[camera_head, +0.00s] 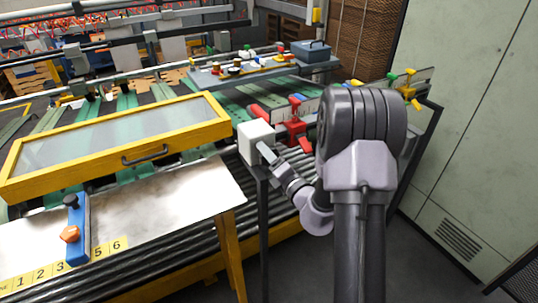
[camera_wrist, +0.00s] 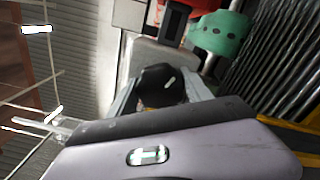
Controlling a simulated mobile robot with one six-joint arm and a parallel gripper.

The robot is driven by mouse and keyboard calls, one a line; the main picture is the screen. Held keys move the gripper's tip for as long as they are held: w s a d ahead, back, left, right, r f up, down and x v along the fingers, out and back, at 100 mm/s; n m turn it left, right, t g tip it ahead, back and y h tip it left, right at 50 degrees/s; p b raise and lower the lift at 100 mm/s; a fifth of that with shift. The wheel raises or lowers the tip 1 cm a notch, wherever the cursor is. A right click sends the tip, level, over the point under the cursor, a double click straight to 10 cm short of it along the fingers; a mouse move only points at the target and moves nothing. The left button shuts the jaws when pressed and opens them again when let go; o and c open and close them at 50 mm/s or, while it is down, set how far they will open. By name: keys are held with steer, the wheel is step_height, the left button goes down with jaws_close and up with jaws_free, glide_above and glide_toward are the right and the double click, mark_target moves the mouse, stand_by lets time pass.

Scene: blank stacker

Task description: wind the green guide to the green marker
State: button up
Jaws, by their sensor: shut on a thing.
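My gripper (camera_wrist: 163,90) is shut on a black knob (camera_wrist: 158,84), with one pale finger on each side of it. In the head view my gripper (camera_head: 267,153) is at the front of a white box (camera_head: 254,133). In the wrist view a rounded green piece with dark holes (camera_wrist: 220,34) is beyond the fingers, beside a red block (camera_wrist: 173,20). I cannot tell for sure whether this green piece is the green guide. In the head view my arm hides much of the rail. I cannot clearly make out the green marker.
A red guide block (camera_head: 295,132) stands right of the white box. A yellow-framed clear cover (camera_head: 120,140) and a metal table (camera_head: 150,215) with a blue clamp (camera_head: 77,230) are at left. Yellow-handled fittings (camera_head: 410,88) are at right. A pale cabinet (camera_head: 470,130) bounds the right side.

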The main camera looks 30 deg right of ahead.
steer(key=o, duration=1.4)
steer(key=shift+c, duration=0.2)
steer(key=s+p, duration=0.7)
steer(key=s, duration=1)
steer(key=shift+s+d+p, duration=0.2)
steer(key=shift+d+p, duration=0.1)
steer(key=shift+p, duration=0.1)
